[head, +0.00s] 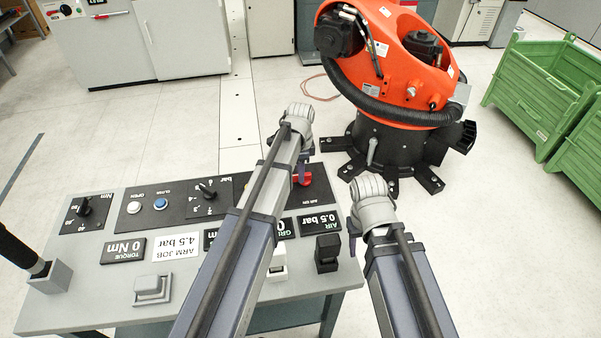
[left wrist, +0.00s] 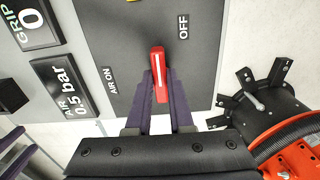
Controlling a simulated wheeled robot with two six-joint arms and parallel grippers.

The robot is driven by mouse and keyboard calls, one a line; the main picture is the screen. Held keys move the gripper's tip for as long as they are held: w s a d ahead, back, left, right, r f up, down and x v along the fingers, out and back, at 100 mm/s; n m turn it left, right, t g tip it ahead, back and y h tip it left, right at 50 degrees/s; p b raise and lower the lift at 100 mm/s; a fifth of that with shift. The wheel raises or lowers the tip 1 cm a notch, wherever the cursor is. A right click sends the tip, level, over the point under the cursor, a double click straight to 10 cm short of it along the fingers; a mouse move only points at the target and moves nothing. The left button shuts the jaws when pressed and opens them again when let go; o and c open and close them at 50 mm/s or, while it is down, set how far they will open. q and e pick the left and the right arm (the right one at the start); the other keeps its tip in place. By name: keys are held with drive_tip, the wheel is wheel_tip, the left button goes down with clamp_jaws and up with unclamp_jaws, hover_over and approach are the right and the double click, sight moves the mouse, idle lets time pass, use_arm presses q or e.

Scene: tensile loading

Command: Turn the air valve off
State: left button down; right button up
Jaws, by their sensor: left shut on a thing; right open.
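The red air valve handle (left wrist: 159,66) sits on the dark panel, between the "AIR ON" label (left wrist: 111,80) on the left and the "OFF" label (left wrist: 183,27) at upper right in the left wrist view. My left gripper (left wrist: 160,90) is shut on the handle, one purple finger on each side. In the head view the red handle (head: 304,180) shows partly behind my left gripper (head: 300,170). The air display (head: 318,222) reads 0.5 bar. My right gripper (head: 352,240) is open and holds nothing, at the console's right edge; its fingers are mostly hidden.
Green crates (head: 535,95) are at right. Floor between is clear.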

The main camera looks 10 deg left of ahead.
use_arm(q)
drive_tip(key=c, duration=0.8)
unclamp_jaws()
drive_tip(key=shift+r, duration=0.1)
wheel_tip(320, 180, up, 8)
drive_tip(key=p, duration=0.8)
drive_tip(key=shift+f, duration=0.2)
